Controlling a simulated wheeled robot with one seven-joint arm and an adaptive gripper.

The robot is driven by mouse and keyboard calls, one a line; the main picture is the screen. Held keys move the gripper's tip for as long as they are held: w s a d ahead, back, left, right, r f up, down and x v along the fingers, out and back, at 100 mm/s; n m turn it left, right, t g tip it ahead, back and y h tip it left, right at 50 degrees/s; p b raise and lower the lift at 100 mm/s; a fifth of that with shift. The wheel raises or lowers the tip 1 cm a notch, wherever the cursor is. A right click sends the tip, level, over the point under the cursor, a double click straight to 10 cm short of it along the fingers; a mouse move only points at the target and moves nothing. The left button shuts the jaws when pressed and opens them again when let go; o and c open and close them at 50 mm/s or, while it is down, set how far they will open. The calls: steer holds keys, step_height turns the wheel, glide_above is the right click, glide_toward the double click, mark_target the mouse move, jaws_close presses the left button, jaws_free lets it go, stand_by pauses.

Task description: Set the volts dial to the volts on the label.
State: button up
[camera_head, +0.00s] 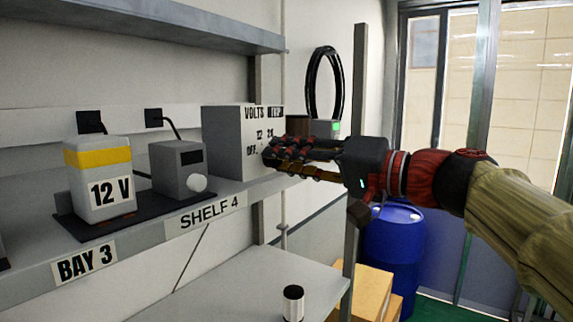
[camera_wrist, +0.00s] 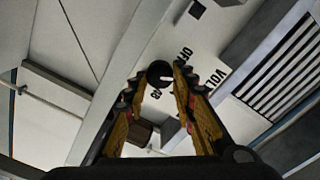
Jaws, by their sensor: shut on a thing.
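A grey box (camera_head: 228,140) on the shelf carries the volts panel, printed VOLTS, 12, 24 and OFF. My gripper (camera_head: 270,153) reaches its face from the right, and its fingers hide the dial in the head view. In the wrist view a round black dial (camera_wrist: 158,71) sits between the tips of my gripper (camera_wrist: 157,82), which is shut on it. OFF and VOLTS print shows beside it. The dial's pointer setting cannot be read clearly. The label (camera_head: 110,191) reads 12 V, on a white unit with a yellow band (camera_head: 98,157).
The shelf edge reads SHELF 4 (camera_head: 209,212) and BAY 3 (camera_head: 85,263). A black-and-white cylinder (camera_head: 293,303) stands on the lower shelf. A post and a blue barrel (camera_head: 394,238) are at right.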

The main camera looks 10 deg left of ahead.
steer(key=shift+m, duration=0.3)
steer(key=o, duration=1.1)
steer(key=shift+o, duration=0.3)
steer(key=shift+d, duration=0.1)
steer(key=v, duration=0.7)
steer(key=shift+d, duration=0.4)
steer(key=shift+s, duration=0.15)
